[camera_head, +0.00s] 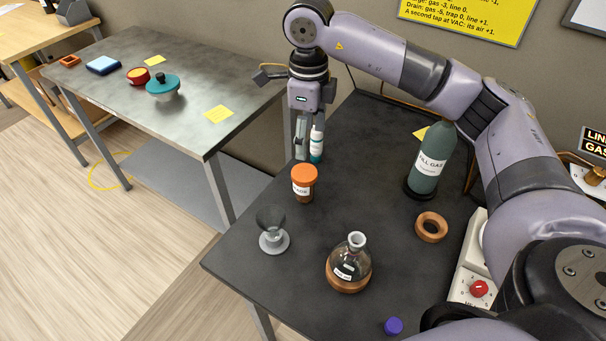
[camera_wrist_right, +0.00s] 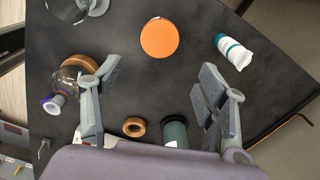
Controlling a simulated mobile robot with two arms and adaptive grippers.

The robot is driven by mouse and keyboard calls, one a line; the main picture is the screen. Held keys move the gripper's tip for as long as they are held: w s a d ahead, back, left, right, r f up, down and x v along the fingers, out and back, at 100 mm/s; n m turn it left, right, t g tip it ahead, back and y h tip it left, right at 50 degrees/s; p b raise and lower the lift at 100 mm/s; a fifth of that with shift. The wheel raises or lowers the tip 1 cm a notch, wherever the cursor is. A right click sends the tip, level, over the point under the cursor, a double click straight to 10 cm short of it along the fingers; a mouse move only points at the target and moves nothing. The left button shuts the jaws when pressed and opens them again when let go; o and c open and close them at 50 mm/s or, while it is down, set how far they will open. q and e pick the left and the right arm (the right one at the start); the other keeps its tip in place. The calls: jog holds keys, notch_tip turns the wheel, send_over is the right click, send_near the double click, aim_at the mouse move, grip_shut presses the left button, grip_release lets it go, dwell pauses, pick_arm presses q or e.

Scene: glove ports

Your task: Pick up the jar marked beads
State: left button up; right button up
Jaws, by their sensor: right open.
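The jar marked beads (camera_head: 303,188) stands upright on the dark bench, with an orange lid and a white label of which only the end of the word shows. In the right wrist view its round orange lid (camera_wrist_right: 159,38) is seen from above, ahead of the fingertips. My right gripper (camera_head: 302,150) points down over the bench behind the jar, beside a white and teal bottle (camera_head: 317,147). Its fingers (camera_wrist_right: 160,80) are apart with nothing between them, and they do not touch the jar. My left gripper is out of view.
A flask (camera_head: 350,262) on a cork ring, a grey funnel in a stand (camera_head: 273,232), an empty cork ring (camera_head: 431,227), a purple cap (camera_head: 393,326) and a green gas cylinder (camera_head: 431,160) share the bench. A steel table (camera_head: 130,75) stands left, across a gap.

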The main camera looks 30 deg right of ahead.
jog(key=p, duration=0.2)
send_over(308, 173)
jog(key=f, duration=0.5)
jog(key=shift+s+f, duration=0.2)
jog(key=shift+f, duration=0.15)
jog(key=f, duration=0.4)
jog(key=shift+w+f+p, duration=0.25)
jog(key=shift+f+p, duration=0.05)
jog(key=shift+f, duration=0.15)
jog(key=f, duration=0.1)
jog(key=f+p, duration=0.1)
jog(key=f, duration=0.1)
jog(key=f+p, duration=0.1)
jog(key=shift+w+a+f, duration=0.15)
jog(key=shift+a+f, duration=0.1)
jog(key=shift+f, duration=0.25)
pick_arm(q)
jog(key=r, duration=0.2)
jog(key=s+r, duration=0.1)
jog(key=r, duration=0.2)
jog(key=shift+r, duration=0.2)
pick_arm(e)
jog(key=shift+c, duration=0.3)
jog(key=c, duration=0.4)
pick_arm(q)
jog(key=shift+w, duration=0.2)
pick_arm(e)
jog(key=c, duration=0.9)
